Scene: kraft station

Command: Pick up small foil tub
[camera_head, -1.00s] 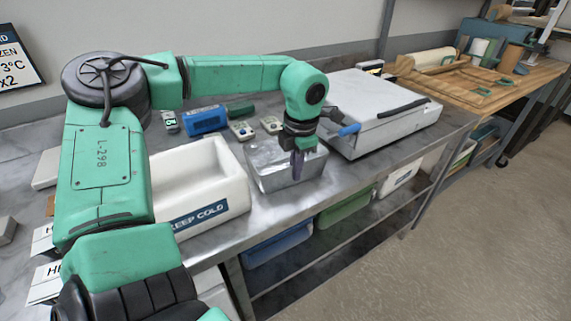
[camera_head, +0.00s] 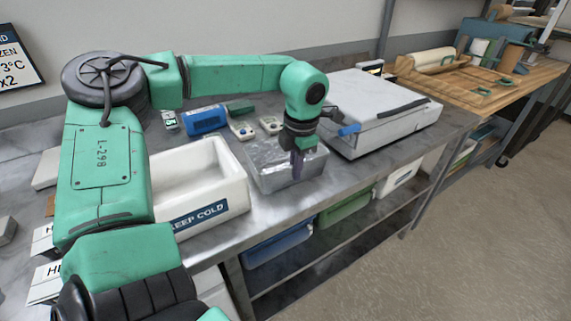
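A silver, shiny open tub (camera_head: 275,182), which looks like the foil tub, stands on the steel bench to the right of the white cold box. My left gripper (camera_head: 297,166) points down at the tub, its dark fingers overlapping the tub's right part in this view. The fingers are seen nearly edge-on, so I cannot tell whether they are open or shut, or whether they touch the tub. The tub's far right part is hidden behind the gripper. My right gripper does not show.
The white box labelled "KEEP COLD" (camera_head: 207,192) stands left of the tub. A blue pack (camera_head: 206,120) and small devices (camera_head: 242,130) lie behind. A white lidded machine (camera_head: 384,110) with a blue handle stands close on the right. Blue (camera_head: 278,243) and green (camera_head: 345,207) bins sit below.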

